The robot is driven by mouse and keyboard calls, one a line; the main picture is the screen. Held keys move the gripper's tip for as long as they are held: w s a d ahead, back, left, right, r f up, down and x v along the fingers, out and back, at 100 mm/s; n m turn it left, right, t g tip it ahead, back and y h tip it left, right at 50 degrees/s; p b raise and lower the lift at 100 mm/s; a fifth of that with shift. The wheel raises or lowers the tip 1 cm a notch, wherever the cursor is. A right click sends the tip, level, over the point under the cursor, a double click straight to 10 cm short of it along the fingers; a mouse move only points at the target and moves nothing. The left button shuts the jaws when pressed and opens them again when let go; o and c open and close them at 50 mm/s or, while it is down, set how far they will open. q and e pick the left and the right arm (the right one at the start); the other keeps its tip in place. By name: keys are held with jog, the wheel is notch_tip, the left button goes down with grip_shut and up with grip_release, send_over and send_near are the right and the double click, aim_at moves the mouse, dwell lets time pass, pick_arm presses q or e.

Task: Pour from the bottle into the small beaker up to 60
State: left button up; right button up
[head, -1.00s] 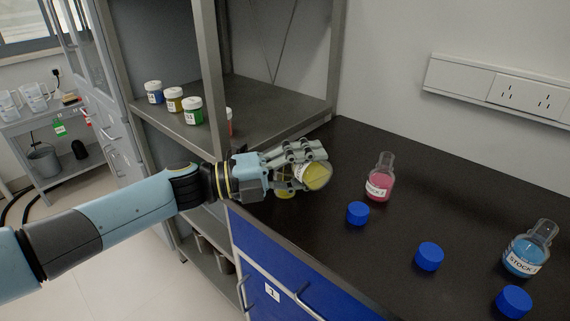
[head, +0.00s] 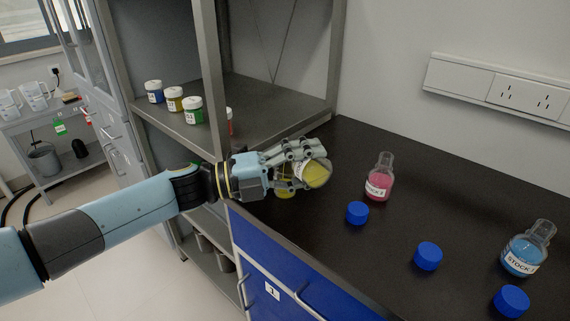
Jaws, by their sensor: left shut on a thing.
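My left gripper (head: 290,165) is shut on a clear bottle of yellow liquid (head: 317,173). The bottle is tilted, and the fingers hide much of it. Just below the gripper, more yellow (head: 285,191) shows low over the dark bench near its left edge. It looks like liquid in a small beaker, but the gripper hides most of it and I cannot read its level. I cannot tell whether the bottle touches it. My right gripper is not in view.
On the black bench (head: 330,240) stand a pink stock bottle (head: 379,184) and a blue stock bottle (head: 524,256). Blue caps (head: 357,212), (head: 428,256), (head: 511,301) lie in front. A grey shelf (head: 262,100) with several labelled jars (head: 192,110) stands behind the arm.

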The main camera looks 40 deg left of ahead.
pick_arm(q)
jog(key=shift+a+r+n+p, duration=0.1)
jog(key=shift+r+n+p, duration=0.3)
jog(key=shift+n, duration=0.3)
dwell(1.0)
jog(key=shift+w+a+f+n+t, duration=0.15)
jog(key=shift+f+n+t, duration=0.15)
jog(key=shift+n+t, duration=0.3)
dwell(1.1)
